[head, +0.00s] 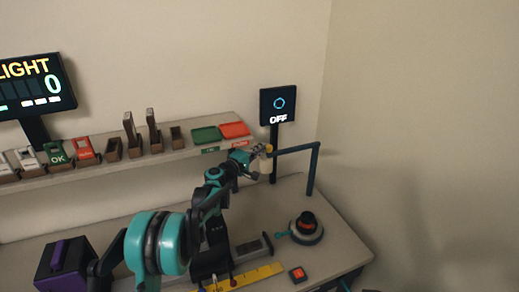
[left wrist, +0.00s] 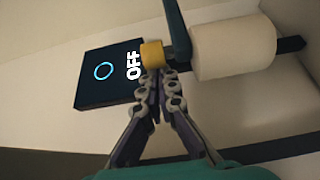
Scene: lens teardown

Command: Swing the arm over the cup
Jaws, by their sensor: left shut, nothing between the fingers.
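A dark teal swing arm (head: 296,149) reaches left from an upright post at the back right of the bench. In the left wrist view its bar (left wrist: 176,35) has a yellow knob (left wrist: 152,54) beside it and a white cylinder (left wrist: 235,48). A dark round cup (head: 306,224) with a red marking sits on a grey round base, in front of the post and apart from the arm's end. My left gripper (left wrist: 157,76) is shut and empty, its fingertips right at the yellow knob; I cannot tell whether they touch. My right gripper is not in view.
An OFF screen (head: 278,104) stands behind the arm. A shelf (head: 190,149) with small boxes and green and red trays runs along the wall. A red button (head: 298,274), a yellow strip (head: 250,277) and a purple-black box (head: 66,268) are on the bench (head: 345,255).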

